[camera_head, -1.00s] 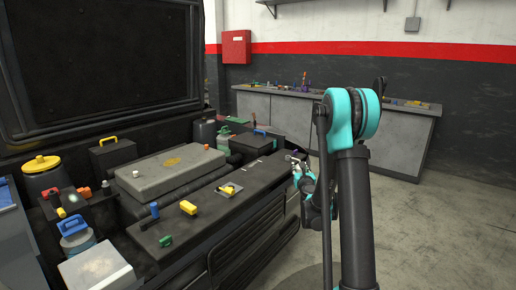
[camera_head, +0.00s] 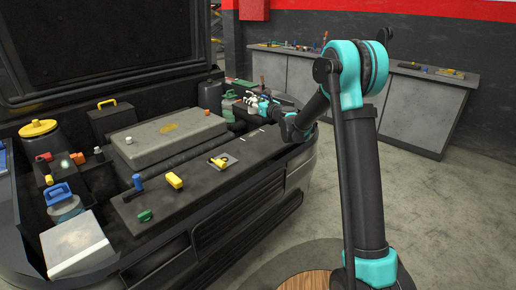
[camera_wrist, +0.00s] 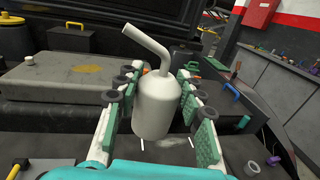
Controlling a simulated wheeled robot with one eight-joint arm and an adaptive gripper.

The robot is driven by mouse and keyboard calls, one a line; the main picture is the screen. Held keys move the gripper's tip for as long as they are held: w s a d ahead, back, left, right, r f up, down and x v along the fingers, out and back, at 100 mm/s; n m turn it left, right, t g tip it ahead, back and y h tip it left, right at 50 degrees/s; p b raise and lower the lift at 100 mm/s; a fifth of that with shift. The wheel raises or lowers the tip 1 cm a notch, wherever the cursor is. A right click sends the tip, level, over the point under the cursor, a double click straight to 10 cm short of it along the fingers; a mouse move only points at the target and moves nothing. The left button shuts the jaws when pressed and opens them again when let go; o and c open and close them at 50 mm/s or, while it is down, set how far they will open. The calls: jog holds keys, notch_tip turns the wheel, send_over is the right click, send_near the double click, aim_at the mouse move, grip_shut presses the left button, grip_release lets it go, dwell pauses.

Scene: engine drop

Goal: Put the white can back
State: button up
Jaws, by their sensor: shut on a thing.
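The white can (camera_wrist: 155,108) has a rounded shoulder and a bent spout pointing up and left. In the wrist view it stands roughly upright between the green-padded fingers of my gripper (camera_wrist: 160,85), which is shut on it. The can covers part of what lies behind it, and I cannot tell whether its base touches anything. In the head view my gripper (camera_head: 252,100) is over the back right of the open engine bay; the can is too small there to make out clearly.
A grey engine cover (camera_head: 170,138) lies left of my gripper. The dark front ledge (camera_head: 225,165) carries a yellow-handled part (camera_head: 174,180) and small white marks. A yellow-capped black tank (camera_head: 40,140) stands at far left. A workbench (camera_head: 410,105) is at the back right.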

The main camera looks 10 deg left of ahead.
notch_tip(320, 180, down, 20)
jog(key=shift+r, duration=0.2)
dwell(0.7)
jog(key=shift+f, duration=0.2)
jog(key=o, duration=1.2)
jog(key=shift+o, duration=0.2)
jog(key=shift+d, duration=0.1)
